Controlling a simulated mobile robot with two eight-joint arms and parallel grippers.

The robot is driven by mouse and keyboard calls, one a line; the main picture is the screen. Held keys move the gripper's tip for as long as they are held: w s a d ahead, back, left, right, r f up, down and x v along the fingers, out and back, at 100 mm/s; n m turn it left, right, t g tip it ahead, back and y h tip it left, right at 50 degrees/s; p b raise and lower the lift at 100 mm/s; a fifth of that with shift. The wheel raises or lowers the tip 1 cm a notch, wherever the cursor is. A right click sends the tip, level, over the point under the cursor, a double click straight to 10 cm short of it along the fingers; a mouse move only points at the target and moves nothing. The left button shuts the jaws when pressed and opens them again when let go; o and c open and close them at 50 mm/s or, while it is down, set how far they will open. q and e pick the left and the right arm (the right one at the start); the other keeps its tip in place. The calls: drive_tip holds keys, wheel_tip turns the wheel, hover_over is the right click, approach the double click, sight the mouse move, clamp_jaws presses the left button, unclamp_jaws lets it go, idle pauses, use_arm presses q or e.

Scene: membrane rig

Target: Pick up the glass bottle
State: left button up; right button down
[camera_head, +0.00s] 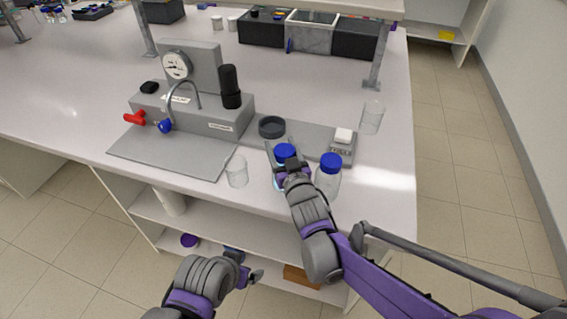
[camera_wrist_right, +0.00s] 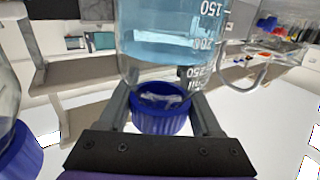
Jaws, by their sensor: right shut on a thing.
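A glass bottle with a blue cap (camera_head: 285,151) stands upright near the bench's front right edge. My right gripper (camera_head: 292,167) is shut on it at the cap. In the right wrist view the picture is inverted: the cap (camera_wrist_right: 162,110) sits between both fingers, with clear glass and pale blue liquid (camera_wrist_right: 165,45) above. In the head view my gripper hides part of the bottle, and I cannot tell whether its base touches the bench. A second blue-capped bottle (camera_head: 328,176) stands just to the right. My left gripper (camera_head: 246,267) is open and empty, low before the shelves.
An empty beaker (camera_head: 237,171) stands left of the held bottle, and another (camera_head: 371,117) at the back right. A grey rig with a gauge (camera_head: 177,66) and a dark round part (camera_head: 271,127) lie behind. A small balance (camera_head: 341,146) is close by.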

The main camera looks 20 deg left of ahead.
drive_tip(key=shift+r, duration=0.1)
wheel_tip(320, 180, up, 10)
drive_tip(key=p, duration=0.1)
idle(0.7)
